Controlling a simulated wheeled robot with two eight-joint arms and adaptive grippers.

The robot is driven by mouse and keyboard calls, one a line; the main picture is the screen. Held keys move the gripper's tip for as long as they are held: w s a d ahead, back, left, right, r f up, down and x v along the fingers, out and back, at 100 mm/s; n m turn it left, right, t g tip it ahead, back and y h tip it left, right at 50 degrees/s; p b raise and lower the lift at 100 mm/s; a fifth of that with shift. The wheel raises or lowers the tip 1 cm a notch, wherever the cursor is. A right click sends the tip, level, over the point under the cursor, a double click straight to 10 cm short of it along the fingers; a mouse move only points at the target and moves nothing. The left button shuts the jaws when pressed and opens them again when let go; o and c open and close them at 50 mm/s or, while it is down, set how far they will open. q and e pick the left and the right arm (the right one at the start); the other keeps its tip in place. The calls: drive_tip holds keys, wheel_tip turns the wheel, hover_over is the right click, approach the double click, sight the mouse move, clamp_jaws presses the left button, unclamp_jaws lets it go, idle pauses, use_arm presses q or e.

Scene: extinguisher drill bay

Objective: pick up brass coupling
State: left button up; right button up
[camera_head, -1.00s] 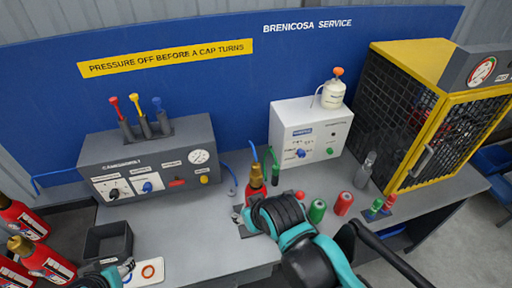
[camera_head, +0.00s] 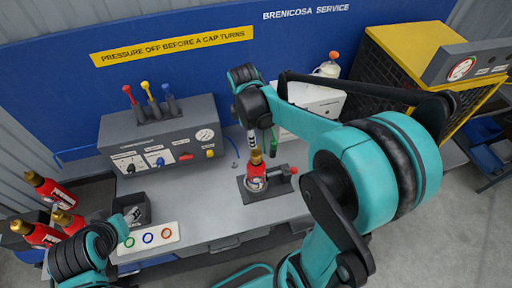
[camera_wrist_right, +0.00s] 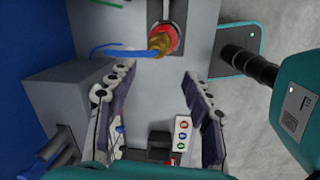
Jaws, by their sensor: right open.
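The brass coupling (camera_head: 256,157) sits on top of a red extinguisher (camera_head: 257,172), which stands upright in a holder (camera_head: 285,188) on the bench. In the right wrist view the coupling (camera_wrist_right: 160,42) and the red top around it are at the upper middle, beyond the fingertips. My right gripper (camera_head: 261,137) points down just above the coupling in the head view. In the wrist view its fingers (camera_wrist_right: 156,90) are spread wide with nothing between them. My left gripper (camera_head: 133,214) is at the black bin at lower left; its fingers are too small to read.
A white card (camera_head: 148,237) with coloured rings lies at the bench's front left, beside the black bin (camera_head: 141,209). A grey control box (camera_head: 160,140) stands behind. Red extinguishers (camera_head: 50,190) stand left of the bench. A yellow-framed cage (camera_head: 400,60) stands at the right.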

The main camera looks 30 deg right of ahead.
drive_tip(key=shift+w+d+f+n+g, duration=0.3)
drive_tip(key=shift+w+f+n, duration=0.15)
drive_tip(key=shift+f, duration=0.1)
drive_tip(key=shift+w+d+f+n+g, duration=0.2)
drive_tip(key=shift+w+d+f+n, duration=0.1)
drive_tip(key=shift+w+f+n, duration=0.15)
drive_tip(key=shift+d+f, duration=0.1)
drive_tip(key=shift+f, duration=0.25)
drive_tip(key=f, duration=0.7)
drive_tip(key=shift+s+d+f+p, duration=0.25)
drive_tip(key=shift+s+d+p, duration=0.1)
drive_tip(key=shift+s+p, duration=0.05)
clamp_jaws()
